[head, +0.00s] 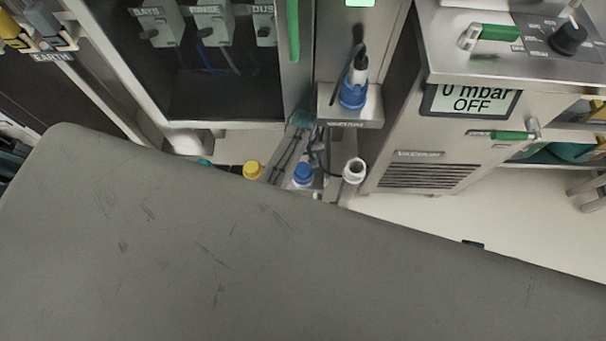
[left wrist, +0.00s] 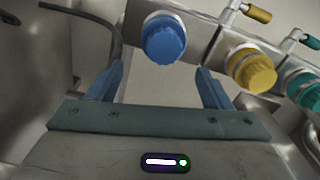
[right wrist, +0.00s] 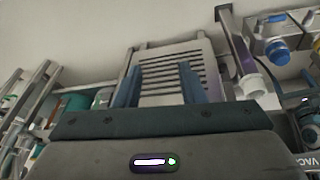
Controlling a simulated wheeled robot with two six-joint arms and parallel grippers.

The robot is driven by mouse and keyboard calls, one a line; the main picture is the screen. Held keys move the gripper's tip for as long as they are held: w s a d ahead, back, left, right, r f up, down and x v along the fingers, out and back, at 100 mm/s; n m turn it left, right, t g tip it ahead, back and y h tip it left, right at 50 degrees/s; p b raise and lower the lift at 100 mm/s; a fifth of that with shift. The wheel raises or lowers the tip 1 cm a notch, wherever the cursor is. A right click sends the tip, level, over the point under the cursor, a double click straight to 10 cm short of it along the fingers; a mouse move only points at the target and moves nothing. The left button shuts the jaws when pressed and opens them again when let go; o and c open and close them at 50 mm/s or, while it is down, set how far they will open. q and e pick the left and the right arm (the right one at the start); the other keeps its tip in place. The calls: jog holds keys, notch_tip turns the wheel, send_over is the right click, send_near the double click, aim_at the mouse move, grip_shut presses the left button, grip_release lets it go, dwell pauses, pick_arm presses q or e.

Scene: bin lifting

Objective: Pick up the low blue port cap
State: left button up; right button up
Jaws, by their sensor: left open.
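The low blue port cap (head: 303,174) is on a low fitting below the vacuum shelf in the head view, partly cut off by a grey surface in front. In the left wrist view the blue cap (left wrist: 164,40) is ribbed and round on a metal block. My left gripper (left wrist: 160,68) is open, with the cap just beyond its fingertips and between them in the picture; I see no contact. My right gripper (right wrist: 159,67) is open and empty, facing a slatted metal panel (right wrist: 175,75). The blue cap also shows at the right wrist view's upper right (right wrist: 277,50).
A yellow cap (left wrist: 252,70) and a teal cap (left wrist: 303,90) sit right of the blue one. A blue-based plug (head: 353,93) stands on the vacuum shelf (head: 368,113). A white pipe end (head: 354,170) is close to the low cap. Bare floor lies at the right.

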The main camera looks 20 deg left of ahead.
aim_at(303, 168)
pick_arm(q)
jog(key=shift+w+f, duration=0.15)
jog(key=shift+f, duration=0.05)
jog(key=f, duration=0.2)
jog(key=f+b, duration=0.1)
jog(key=f, duration=0.1)
jog(key=f+b, duration=0.1)
jog(key=f, duration=0.1)
jog(key=shift+s+a+f, duration=0.2)
jog(key=shift+s, duration=0.2)
jog(key=shift+f, duration=0.3)
pick_arm(e)
jog(key=shift+w+a+f+t+y, duration=0.25)
jog(key=shift+w+a+t, duration=0.05)
jog(key=shift+a+t, duration=0.2)
jog(key=shift+w+a+f+t+y, duration=0.3)
jog(key=shift+a+t, duration=0.1)
jog(key=shift+a, duration=0.1)
jog(key=shift+r, duration=0.1)
pick_arm(q)
jog(key=c, duration=1.2)
jog(key=shift+c, duration=0.2)
jog(key=shift+r, duration=0.2)
pick_arm(e)
jog(key=shift+r, duration=0.1)
